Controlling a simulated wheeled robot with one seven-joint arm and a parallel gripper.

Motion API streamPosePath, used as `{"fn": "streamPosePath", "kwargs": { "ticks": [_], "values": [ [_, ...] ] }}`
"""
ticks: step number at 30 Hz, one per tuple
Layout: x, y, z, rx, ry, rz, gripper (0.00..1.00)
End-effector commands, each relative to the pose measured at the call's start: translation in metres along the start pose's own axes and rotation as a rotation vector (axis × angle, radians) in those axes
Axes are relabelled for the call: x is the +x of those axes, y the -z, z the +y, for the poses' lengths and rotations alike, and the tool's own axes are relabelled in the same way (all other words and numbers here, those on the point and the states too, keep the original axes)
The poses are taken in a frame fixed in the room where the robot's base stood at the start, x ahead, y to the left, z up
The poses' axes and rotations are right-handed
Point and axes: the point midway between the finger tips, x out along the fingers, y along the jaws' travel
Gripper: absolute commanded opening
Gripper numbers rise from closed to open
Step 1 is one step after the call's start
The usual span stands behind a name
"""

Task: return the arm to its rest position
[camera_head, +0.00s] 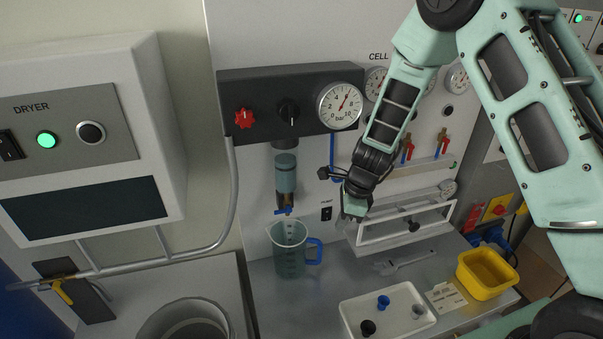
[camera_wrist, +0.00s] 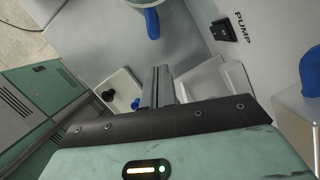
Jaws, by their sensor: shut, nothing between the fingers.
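My mint-green arm reaches in from the upper right in the head view. My gripper (camera_head: 350,217) hangs in front of the cell panel, right of the jug and near the white framed door. In the wrist view my gripper (camera_wrist: 162,72) shows its fingers together with nothing between them. The clear jug (camera_head: 290,250) with a blue handle stands upright on the grey bench (camera_head: 265,285), below and left of the gripper and apart from it. Its blue handle also shows in the wrist view (camera_wrist: 152,22).
A filter bowl (camera_head: 286,175) with a blue tap hangs under the gauge panel (camera_head: 262,90). A white tray (camera_head: 352,312) with small caps and a yellow bin (camera_head: 487,273) are on the bench. The dryer (camera_head: 95,120) stands left. A black pump switch (camera_head: 326,213) is close to the gripper.

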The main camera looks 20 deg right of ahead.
Motion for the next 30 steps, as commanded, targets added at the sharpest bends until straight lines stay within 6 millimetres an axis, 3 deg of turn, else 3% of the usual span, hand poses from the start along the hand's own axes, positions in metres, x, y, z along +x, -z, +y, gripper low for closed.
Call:
{"fn": "streamPosePath", "kwargs": {
  "ticks": [5,8,12,15,18,22,27,30],
  "values": [
    [-0.003,-0.012,0.011,-0.092,-0.009,-0.012,0.00],
    [-0.011,-0.036,0.038,-0.312,-0.031,-0.036,0.00],
    [-0.029,-0.072,0.104,-0.814,-0.072,-0.073,0.00],
    [-0.042,-0.083,0.159,-1.213,-0.100,-0.085,0.00],
    [-0.052,-0.080,0.210,-1.609,-0.130,-0.079,0.00],
    [-0.060,-0.061,0.263,-2.071,-0.175,-0.044,0.00],
    [-0.064,-0.036,0.298,-2.466,-0.234,0.016,0.00],
    [-0.066,-0.028,0.306,-2.574,-0.255,0.037,0.00]
  ]
}}
